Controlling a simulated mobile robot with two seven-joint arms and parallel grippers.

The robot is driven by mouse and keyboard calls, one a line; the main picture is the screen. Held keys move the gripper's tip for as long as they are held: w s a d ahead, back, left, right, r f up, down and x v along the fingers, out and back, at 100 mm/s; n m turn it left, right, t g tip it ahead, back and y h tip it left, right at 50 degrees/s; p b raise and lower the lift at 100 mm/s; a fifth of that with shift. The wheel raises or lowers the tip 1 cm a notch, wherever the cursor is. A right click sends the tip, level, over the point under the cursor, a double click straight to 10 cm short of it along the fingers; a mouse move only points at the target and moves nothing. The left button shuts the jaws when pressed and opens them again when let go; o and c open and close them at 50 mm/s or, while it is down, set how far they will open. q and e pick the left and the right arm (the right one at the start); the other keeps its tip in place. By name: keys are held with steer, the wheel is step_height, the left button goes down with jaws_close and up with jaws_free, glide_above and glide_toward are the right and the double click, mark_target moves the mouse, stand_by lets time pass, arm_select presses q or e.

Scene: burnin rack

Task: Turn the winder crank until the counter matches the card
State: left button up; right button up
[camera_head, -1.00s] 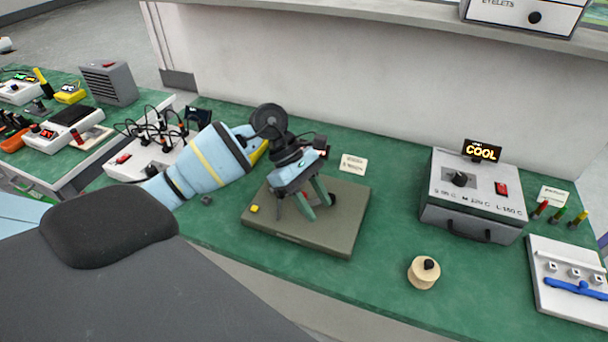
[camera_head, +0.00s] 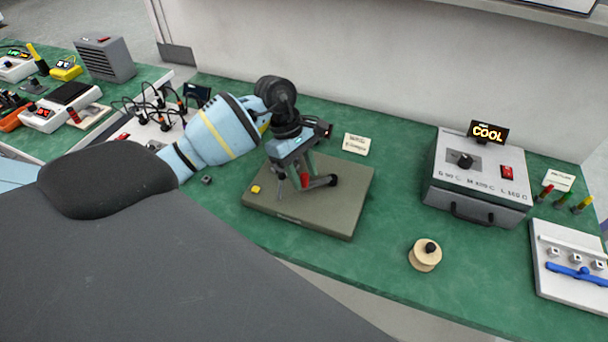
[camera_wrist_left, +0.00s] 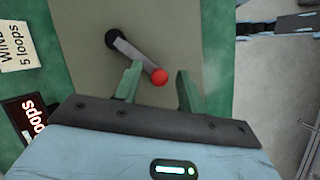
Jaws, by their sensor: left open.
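The winder's flat olive base (camera_head: 345,215) stands on the green bench. Its crank has a grey arm (camera_wrist_left: 133,53) with a red knob (camera_wrist_left: 160,77) at the end and a black hub (camera_wrist_left: 112,39). My left gripper (camera_head: 293,186) is open over the base. In the left wrist view its green fingers (camera_wrist_left: 159,78) stand on either side of the red knob, with a gap on the right. A card (camera_head: 356,144) lies behind the base; in the left wrist view the card (camera_wrist_left: 15,45) reads "5 loops". The counter display (camera_wrist_left: 33,122) shows "loops"; its number is hidden. My right gripper is out of view.
A spool (camera_head: 425,255) stands right of the base. A grey heater box (camera_head: 475,185) with a "COOL" display (camera_head: 487,132) is farther right, beside a white tray (camera_head: 570,285). Wired equipment (camera_head: 155,125) is at the left. Bench between base and heater box is mostly clear.

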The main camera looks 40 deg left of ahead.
arm_select(q)
steer(key=shift+d+f, duration=0.25)
steer(key=shift+f, duration=0.4)
jaws_close()
